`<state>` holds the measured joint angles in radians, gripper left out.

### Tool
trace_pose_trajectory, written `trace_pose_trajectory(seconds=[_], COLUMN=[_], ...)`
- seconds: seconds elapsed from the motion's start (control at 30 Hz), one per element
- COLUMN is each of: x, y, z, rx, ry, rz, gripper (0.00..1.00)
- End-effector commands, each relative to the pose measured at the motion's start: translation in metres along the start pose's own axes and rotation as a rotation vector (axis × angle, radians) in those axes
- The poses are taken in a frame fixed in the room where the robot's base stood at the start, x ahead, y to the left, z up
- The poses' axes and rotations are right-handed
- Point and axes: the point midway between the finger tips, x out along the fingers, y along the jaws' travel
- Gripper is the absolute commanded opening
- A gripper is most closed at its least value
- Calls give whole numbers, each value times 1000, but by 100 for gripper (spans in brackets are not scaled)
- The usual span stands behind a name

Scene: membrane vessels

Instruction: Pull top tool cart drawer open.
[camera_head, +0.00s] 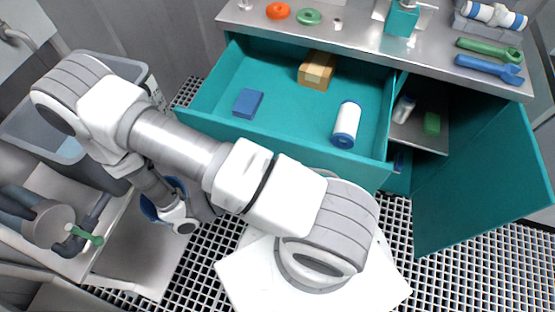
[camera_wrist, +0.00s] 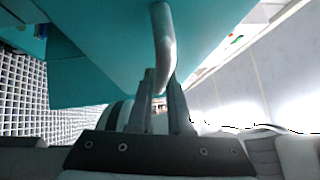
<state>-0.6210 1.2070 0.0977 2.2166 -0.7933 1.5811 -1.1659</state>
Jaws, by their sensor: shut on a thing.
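The top drawer (camera_head: 285,118) of the teal tool cart is pulled well out, its inside exposed. A blue block (camera_head: 248,102), a tan wooden box (camera_head: 317,70) and a white cylinder with blue ends (camera_head: 347,122) lie in it. In the wrist view, my gripper (camera_wrist: 161,92) is shut on the light grey drawer handle (camera_wrist: 164,38), which stands out from the teal drawer front (camera_wrist: 110,45). In the head view, my arm covers part of the drawer front and hides the handle and fingertips.
Right of the drawer, a teal door (camera_head: 490,185) stands open on a shelf compartment. The grey cart top (camera_head: 355,32) holds rings, wrenches and a dispenser. A grey bin (camera_head: 130,72) and a sink-like unit (camera_head: 110,245) stand left, close to my arm. The floor is grated.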

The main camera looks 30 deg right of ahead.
Motion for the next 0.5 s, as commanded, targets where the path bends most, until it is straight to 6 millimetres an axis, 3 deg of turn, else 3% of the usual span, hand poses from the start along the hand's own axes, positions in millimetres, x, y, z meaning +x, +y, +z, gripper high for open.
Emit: trace_pose_trajectory(seconds=[0.37,0.4,0.5], x=[-1,-1,-1], y=[0,0,0], z=[0,0,0], rx=[2,2,2], ry=[0,0,0], rz=[0,0,0], gripper=[0,25,43])
